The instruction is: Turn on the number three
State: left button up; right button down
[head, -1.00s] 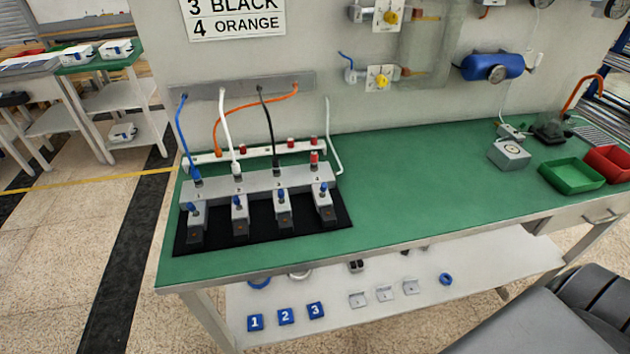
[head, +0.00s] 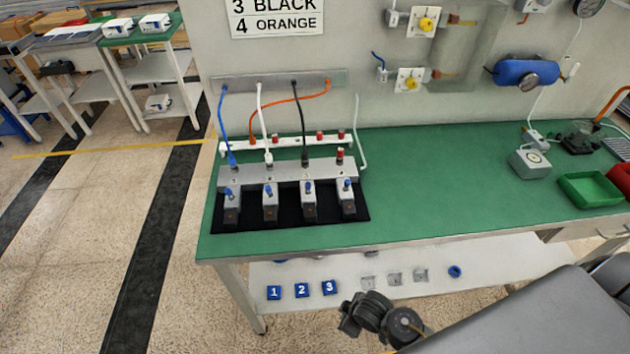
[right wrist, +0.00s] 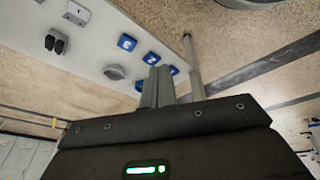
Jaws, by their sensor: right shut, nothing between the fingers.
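A grey block (head: 325,168) with ports numbered 1 to 4 stands on the green bench. In front of it, several grey units with blue-topped levers stand on a black mat (head: 255,222). The third unit (head: 309,206) from the left, with its blue lever (head: 308,188), is in line with port 3, where a black cable (head: 299,125) plugs in. Its lever looks upright; its on or off state cannot be told. My right gripper (right wrist: 158,86) is shut and empty in the right wrist view, with the lower shelf beyond it. My left gripper is not in view.
A sign (head: 277,16) reads "3 BLACK, 4 ORANGE". A white strip (head: 285,143) with red parts lies behind the block. Blue numbered tiles (head: 302,290) lie on the lower shelf (head: 440,285). The bench right of the mat is clear up to a grey box (head: 530,163) and green tray (head: 590,188).

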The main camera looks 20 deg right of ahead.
aim_at(308, 188)
jog(key=w+a+r+n+t+p, duration=0.25)
jog(key=r+n, duration=0.35)
jog(key=r, duration=0.7)
jog(key=w+a+r+n+t+p, duration=0.1)
jog(key=w+a+r+n, duration=0.2)
jog(key=r+n, duration=0.7)
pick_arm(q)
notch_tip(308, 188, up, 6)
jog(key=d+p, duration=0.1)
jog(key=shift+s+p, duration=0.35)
pick_arm(e)
jog(key=w+d+r+n+t, duration=0.1)
jog(key=d+r+n+t, duration=0.1)
jog(key=r+n, duration=0.5)
jog(key=w+d+r+n+t, duration=0.1)
jog(key=d+r+n+t, duration=0.2)
jog(key=r+n, duration=0.4)
jog(key=shift+w+d+n, duration=0.15)
jog(key=shift+w+n, duration=0.2)
jog(key=shift+n, duration=0.15)
jog(key=shift+w, duration=0.1)
